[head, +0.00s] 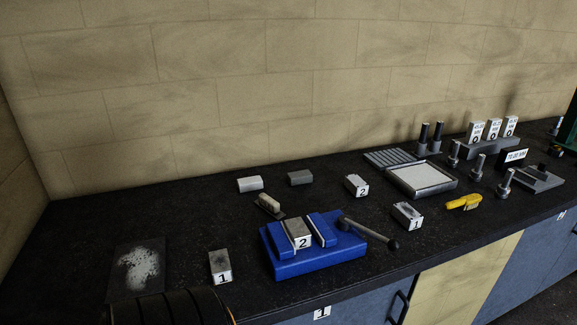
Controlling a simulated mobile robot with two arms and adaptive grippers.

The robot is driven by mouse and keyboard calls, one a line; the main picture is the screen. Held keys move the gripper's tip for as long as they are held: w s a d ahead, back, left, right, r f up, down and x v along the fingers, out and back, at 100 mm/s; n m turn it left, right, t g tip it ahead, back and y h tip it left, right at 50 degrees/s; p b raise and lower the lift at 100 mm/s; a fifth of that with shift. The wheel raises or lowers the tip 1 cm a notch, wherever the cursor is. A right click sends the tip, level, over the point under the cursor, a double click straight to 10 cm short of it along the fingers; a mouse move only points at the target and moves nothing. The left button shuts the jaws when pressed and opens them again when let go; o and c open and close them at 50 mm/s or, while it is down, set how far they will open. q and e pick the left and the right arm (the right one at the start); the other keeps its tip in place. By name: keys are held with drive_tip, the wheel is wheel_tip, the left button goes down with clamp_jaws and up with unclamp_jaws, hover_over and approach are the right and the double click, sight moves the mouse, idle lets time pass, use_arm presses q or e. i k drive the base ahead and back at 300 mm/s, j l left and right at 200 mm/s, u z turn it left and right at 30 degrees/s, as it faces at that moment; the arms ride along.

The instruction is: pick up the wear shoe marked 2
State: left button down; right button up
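Two light metal blocks bear a 2. One block marked 2 (299,235) sits between the jaws of a blue vise (305,268) at the front middle of the bench. The other block marked 2 (356,185) stands on the bench behind the vise, to its right. I cannot tell from their shape which is the wear shoe. A block marked 1 (220,267) stands left of the vise. Another block marked 1 (407,215), with a dark hollow on top, stands to its right. Neither of my grippers shows in the head view.
A brush (269,206) lies behind the vise. The vise handle (368,232) sticks out rightward. Two plain blocks (250,184) lie at the back. A white-topped tray (420,177), a yellow tool (464,202) and upright pins (477,166) crowd the right. A powdered plate (125,290) lies front left.

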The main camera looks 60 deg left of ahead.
sight(301, 236)
drive_tip(key=u, duration=1.85)
drive_tip(key=i+l+u, duration=0.1)
drive_tip(key=l+u, duration=0.2)
drive_tip(key=u, duration=0.15)
drive_tip(key=l+u, duration=0.55)
drive_tip(key=l, duration=0.5)
drive_tip(key=l+u, duration=0.15)
drive_tip(key=l, duration=0.5)
drive_tip(key=k+l+u, duration=0.15)
drive_tip(key=l, duration=0.5)
drive_tip(key=l+u, duration=0.15)
drive_tip(key=l, duration=0.5)
